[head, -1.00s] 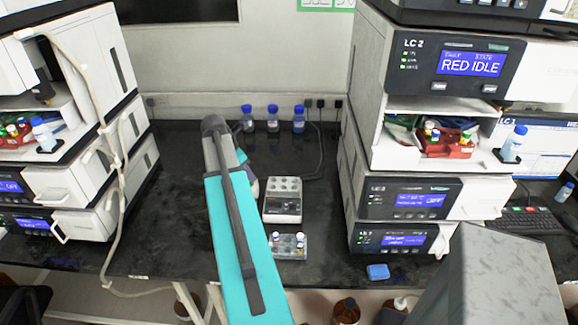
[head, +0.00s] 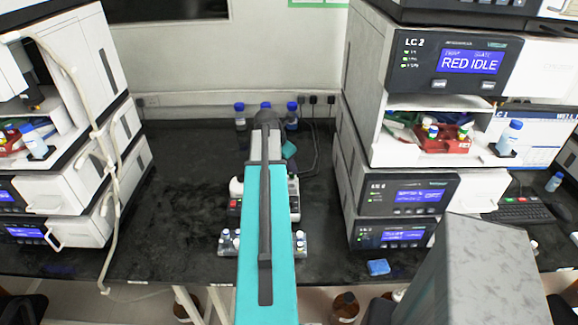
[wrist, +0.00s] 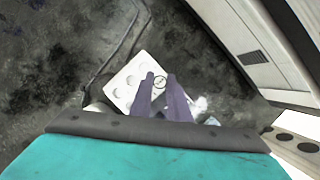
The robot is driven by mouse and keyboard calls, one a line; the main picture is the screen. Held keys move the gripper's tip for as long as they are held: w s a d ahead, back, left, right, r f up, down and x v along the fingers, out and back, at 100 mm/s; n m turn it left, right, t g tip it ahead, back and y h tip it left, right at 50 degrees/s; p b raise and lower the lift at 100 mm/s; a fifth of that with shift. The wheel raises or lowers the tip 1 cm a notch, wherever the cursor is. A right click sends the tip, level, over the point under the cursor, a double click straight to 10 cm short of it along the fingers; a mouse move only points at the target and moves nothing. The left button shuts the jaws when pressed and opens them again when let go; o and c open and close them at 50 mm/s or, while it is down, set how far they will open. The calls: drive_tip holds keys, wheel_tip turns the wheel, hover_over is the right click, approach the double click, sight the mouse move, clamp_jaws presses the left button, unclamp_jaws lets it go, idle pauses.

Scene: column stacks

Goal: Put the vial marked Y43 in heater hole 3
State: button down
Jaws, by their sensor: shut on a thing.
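In the wrist view my gripper (wrist: 159,76) is shut on a vial (wrist: 159,83), of which only a small round part with a dark ring shows between the fingertips. Its mark is not readable. Beneath and behind the fingers is the white heater block (wrist: 125,82) with round holes; the fingers hide part of it. I cannot tell the vial's height above it, and no hole numbers are readable. In the head view my arm covers the gripper, the vial and most of the heater (head: 293,207), whose right edge shows.
A rack with several vials (head: 228,243) stands in front of the heater, partly behind my arm. Blue-capped bottles (head: 240,118) stand at the back. LC stacks flank the bench; a blue block (head: 378,267) lies at right.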

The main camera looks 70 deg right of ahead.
sight(290, 174)
drive_tip(key=shift+f, duration=0.2)
drive_tip(key=shift+f+b, duration=1.75)
drive_tip(key=shift+f+p, duration=0.1)
drive_tip(key=shift+p, duration=0.5)
idle(1.2)
drive_tip(key=shift+f, duration=1.1)
idle(1.1)
drive_tip(key=c, duration=1.3)
unclamp_jaws()
drive_tip(key=shift+r, duration=0.15)
drive_tip(key=shift+r+p, duration=2.45)
drive_tip(key=shift+r, duration=0.45)
